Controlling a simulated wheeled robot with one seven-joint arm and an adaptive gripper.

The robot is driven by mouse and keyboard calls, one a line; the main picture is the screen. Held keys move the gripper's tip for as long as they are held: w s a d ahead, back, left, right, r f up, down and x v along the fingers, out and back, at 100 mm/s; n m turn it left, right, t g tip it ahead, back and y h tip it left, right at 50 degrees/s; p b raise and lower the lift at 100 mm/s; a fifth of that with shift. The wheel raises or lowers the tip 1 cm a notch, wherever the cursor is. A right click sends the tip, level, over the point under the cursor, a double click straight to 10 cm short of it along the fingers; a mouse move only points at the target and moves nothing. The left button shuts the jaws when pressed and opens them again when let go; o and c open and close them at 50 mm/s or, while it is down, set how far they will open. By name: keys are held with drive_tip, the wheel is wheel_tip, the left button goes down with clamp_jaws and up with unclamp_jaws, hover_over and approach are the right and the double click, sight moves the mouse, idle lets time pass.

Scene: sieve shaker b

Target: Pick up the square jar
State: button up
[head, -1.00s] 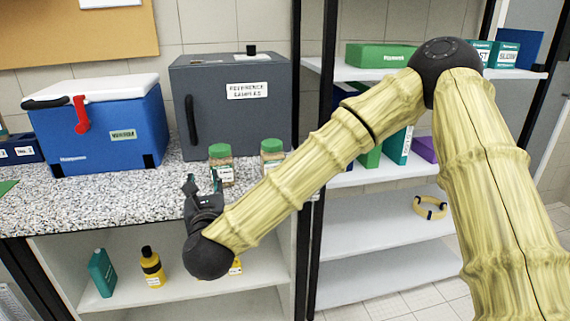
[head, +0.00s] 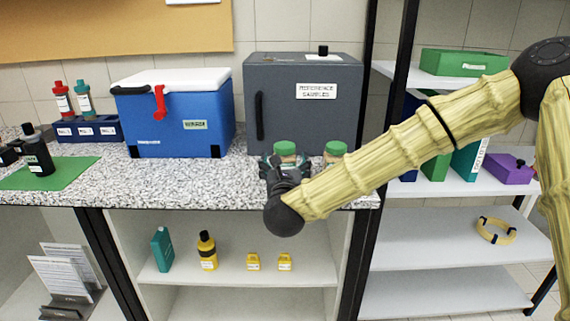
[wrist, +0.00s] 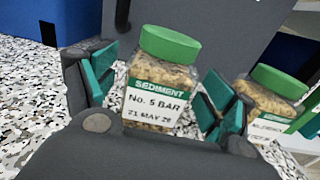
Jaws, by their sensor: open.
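Two jars with green lids and tan contents stand on the granite counter, in front of the grey cabinet. The left jar (head: 285,148) has flat sides; in the wrist view this jar (wrist: 160,75) is labelled "SEDIMENT No. 5 BAR". My gripper (head: 284,164) is open, with its teal-padded fingers on either side of this jar. In the wrist view my gripper (wrist: 160,92) shows a gap beside the jar, wider at the left finger. The right jar (head: 335,150), also seen in the wrist view (wrist: 268,98), stands just beyond the right finger. My gripper hides the left jar's lower part in the head view.
A grey cabinet (head: 300,110) stands close behind the jars. A blue cooler (head: 180,125) with a white lid is to the left. The counter (head: 190,180) is clear in front of it. Open shelving (head: 440,225) is at the right.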

drive_tip(key=shift+w, duration=1.1)
drive_tip(key=c, duration=1.4)
drive_tip(key=shift+r, duration=0.1)
